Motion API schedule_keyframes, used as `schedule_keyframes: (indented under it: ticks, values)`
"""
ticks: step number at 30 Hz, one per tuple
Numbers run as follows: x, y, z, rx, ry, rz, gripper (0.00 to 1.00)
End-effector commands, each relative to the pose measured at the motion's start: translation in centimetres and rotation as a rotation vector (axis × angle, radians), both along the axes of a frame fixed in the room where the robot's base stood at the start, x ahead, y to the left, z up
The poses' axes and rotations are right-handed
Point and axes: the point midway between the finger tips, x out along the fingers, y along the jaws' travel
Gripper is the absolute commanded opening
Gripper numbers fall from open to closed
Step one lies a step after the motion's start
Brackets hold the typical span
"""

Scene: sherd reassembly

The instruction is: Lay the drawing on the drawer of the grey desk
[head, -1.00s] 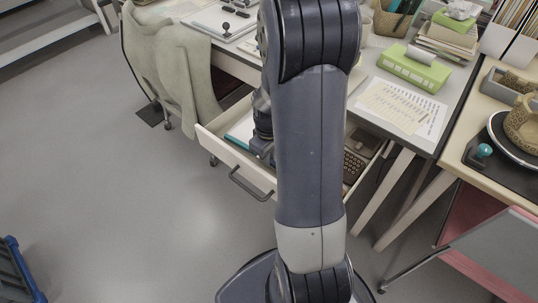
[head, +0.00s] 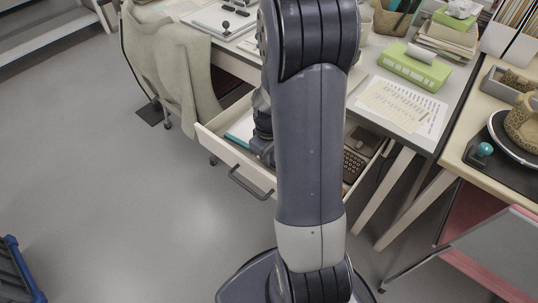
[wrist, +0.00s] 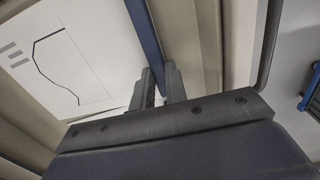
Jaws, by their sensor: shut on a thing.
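The drawing (wrist: 65,60) is a white sheet with a black outline, at the upper left of the wrist view. My gripper (wrist: 160,84) is shut on a dark blue strip (wrist: 146,35), apparently the drawing's edge. Whether the sheet rests on the drawer bottom I cannot tell.
A keypad device (head: 355,165) lies in the drawer's right part. A draped chair (head: 172,70) stands to the left. Papers (head: 408,108) and a green box (head: 414,69) are on the desk. The floor before the drawer is clear.

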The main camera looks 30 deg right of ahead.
Motion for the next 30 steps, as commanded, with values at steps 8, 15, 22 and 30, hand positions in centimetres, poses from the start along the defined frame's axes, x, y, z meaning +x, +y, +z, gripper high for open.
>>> schedule_keyframes:
  ticks: [8,15,22,30]
  values:
    - [-0.01,0.01,-0.26,0.0,0.0,0.0,0.0]
    - [-0.01,0.0,-0.25,0.0,0.0,0.0,0.0]
    - [-0.01,0.0,-0.48,0.0,0.0,0.0,0.0]
    - [-0.03,0.01,-0.48,0.0,0.001,0.0,0.23]
